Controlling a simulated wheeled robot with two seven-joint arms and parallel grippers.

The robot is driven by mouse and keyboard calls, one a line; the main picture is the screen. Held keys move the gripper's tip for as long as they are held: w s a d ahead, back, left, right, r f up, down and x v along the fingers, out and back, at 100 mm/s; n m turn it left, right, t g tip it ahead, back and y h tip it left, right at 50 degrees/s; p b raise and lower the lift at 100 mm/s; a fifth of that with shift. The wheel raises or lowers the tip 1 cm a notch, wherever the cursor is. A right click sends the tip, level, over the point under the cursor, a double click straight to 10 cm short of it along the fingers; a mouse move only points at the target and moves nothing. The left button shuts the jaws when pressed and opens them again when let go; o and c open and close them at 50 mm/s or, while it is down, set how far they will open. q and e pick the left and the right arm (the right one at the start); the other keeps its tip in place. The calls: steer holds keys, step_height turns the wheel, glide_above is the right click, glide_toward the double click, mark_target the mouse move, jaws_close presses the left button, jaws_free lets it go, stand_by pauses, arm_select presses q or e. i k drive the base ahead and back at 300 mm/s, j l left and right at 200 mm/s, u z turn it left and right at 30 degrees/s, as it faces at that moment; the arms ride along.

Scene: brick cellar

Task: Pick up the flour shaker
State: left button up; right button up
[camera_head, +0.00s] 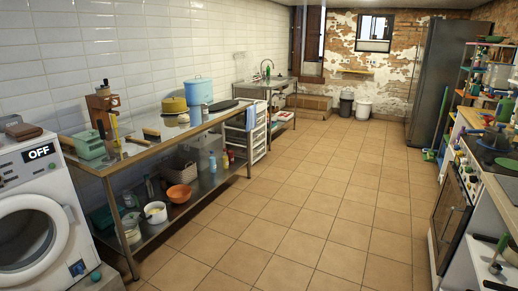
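I cannot pick out a flour shaker for certain; many of the items here are too small to tell apart. A long metal table (150,151) along the left wall bears several kitchen items, and more stand on its lower shelf. The cooking counter (462,122) at the right edge also holds several small items. Neither of my grippers shows in the head view.
A washing machine (35,215) marked OFF stands at the left edge. A dark fridge (432,85) and a crowded shelf rack stand at the back right. A sink table (275,82) and two bins stand further back. The tiled floor (290,205) between is clear.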

mark_target(204, 106)
steer(key=i, duration=2.55)
